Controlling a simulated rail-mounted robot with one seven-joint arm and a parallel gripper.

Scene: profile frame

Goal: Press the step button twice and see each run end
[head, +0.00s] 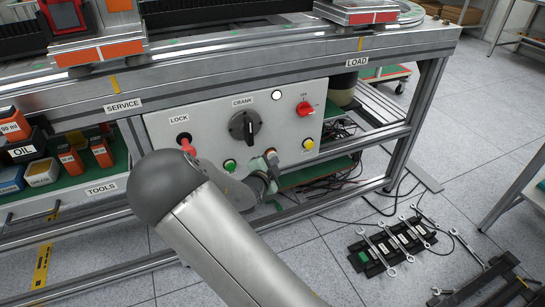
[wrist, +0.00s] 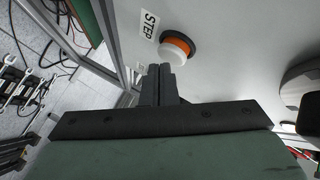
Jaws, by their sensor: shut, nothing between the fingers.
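In the wrist view, a round white button (wrist: 174,53) with an orange ring sits on a pale panel beside a label reading STEP (wrist: 149,26). My gripper (wrist: 160,70) is shut and empty. Its dark fingertips are just below the button in the picture; I cannot tell whether they touch it. In the head view, my gripper (head: 271,160) is at the lower middle of the grey control panel (head: 207,112), between a green button (head: 230,166) and a yellow button (head: 308,144). The step button cannot be made out there.
A metal bench rail (head: 300,210) runs below. Wrenches (head: 410,235) lie on the floor at right.

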